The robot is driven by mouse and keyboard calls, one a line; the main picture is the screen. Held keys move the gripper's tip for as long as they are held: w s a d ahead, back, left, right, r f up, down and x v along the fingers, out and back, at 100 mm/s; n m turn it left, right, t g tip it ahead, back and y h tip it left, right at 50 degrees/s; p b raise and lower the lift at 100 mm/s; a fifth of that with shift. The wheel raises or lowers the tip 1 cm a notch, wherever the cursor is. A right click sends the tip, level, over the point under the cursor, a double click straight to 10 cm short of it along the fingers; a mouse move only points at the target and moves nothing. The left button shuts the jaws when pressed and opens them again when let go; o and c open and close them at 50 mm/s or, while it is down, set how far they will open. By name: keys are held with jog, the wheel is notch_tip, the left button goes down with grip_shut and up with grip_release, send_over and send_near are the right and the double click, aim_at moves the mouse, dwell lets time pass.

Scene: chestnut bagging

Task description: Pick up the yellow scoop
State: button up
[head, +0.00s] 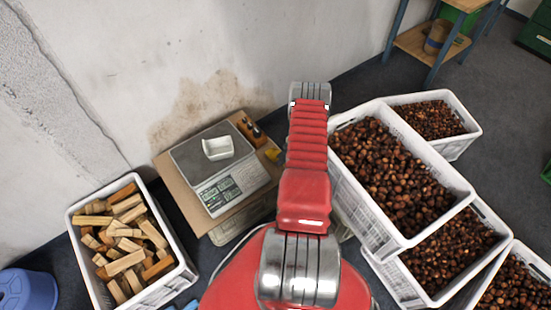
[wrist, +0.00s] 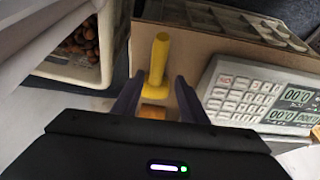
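The yellow scoop shows in the wrist view as a yellow upright handle (wrist: 158,62) with a wider yellow part at its lower end. In the head view only a small yellow piece (head: 272,154) shows at the board's right edge, beside my arm. My gripper (wrist: 157,80) is open, with one dark finger on each side of the scoop's lower part. I see gaps between the fingers and the scoop, and cannot tell whether they touch it. My gripper is hidden behind my arm in the head view.
A holder with dark bottles (head: 251,131) is behind the scoop. Chestnut crates (head: 440,178) stand right, a wood-block crate (head: 75,222) left.

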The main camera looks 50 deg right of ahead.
jog(key=shift+f, duration=0.1)
jog(key=shift+d+x, duration=0.15)
jog(key=shift+x, duration=1.1)
jog(key=shift+d+x, duration=0.2)
jog(key=shift+x, duration=1.1)
jog(key=shift+c, duration=0.4)
grip_shut()
